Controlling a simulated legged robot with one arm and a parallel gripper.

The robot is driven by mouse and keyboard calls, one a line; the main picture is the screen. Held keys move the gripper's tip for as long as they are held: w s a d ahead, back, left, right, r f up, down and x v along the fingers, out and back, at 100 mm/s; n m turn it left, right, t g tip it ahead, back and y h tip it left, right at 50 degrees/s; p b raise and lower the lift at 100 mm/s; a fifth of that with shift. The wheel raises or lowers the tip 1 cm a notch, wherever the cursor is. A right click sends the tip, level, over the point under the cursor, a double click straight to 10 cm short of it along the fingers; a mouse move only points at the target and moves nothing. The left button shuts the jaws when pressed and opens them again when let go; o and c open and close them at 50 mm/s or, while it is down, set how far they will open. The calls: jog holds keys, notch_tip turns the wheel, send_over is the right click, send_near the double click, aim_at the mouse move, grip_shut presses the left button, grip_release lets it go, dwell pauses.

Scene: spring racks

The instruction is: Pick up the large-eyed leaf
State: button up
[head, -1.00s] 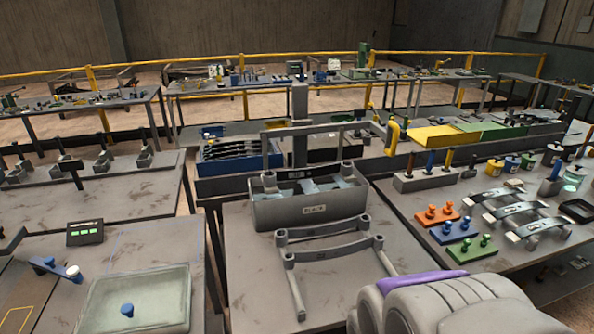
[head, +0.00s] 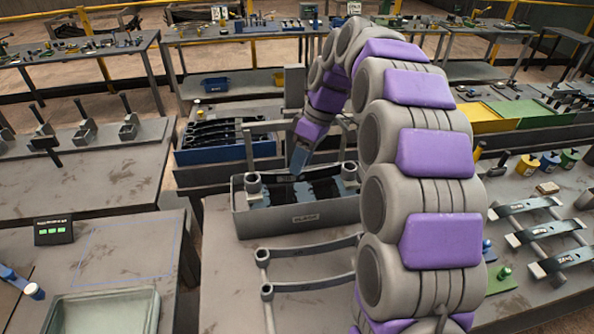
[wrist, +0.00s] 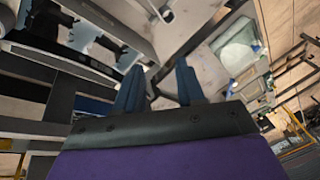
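Several dark leaves with ringed ends show in the head view. One leaf (head: 305,174) with thick, wide eyes lies across the grey bin (head: 290,222) on the middle table. Two slimmer leaves lie in front of the bin, a rear one (head: 310,250) and a front one (head: 310,284); my arm hides their right ends. My gripper (head: 297,172) points down over the left-middle part of the bin's leaf; I cannot tell whether it touches. In the wrist view its two blue fingers (wrist: 160,88) stand apart with nothing visibly held between them.
A blue tray of dark leaves (head: 225,148) stands behind the bin. A pale tray (head: 105,312) lies at the lower left, near a small display with green lights (head: 54,229). The right table holds several leaves (head: 540,233) and coloured pots. The left table's middle is clear.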

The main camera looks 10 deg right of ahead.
jog(key=w+d+f+n+p, duration=0.1)
jog(key=w+d+n+p, duration=0.25)
jog(key=w+d, duration=0.7)
jog(key=n+t+b, duration=0.1)
jog(key=n+b, duration=0.2)
send_over(300, 181)
jog(key=d, duration=0.1)
jog(key=shift+y, duration=0.3)
notch_tip(300, 181, down, 12)
jog(key=shift+w+f, duration=0.1)
jog(key=shift+f, duration=0.15)
jog(key=shift+d+f, duration=0.55)
jog(key=b+x, duration=0.1)
jog(key=x, duration=0.3)
jog(key=shift+a+f, duration=0.1)
jog(key=shift+f, duration=0.15)
jog(key=shift+w+a, duration=0.1)
jog(key=shift+a, duration=0.35)
jog(key=shift+d, duration=0.65)
jog(key=c, duration=0.6)
grip_shut()
jog(key=shift+a, duration=0.4)
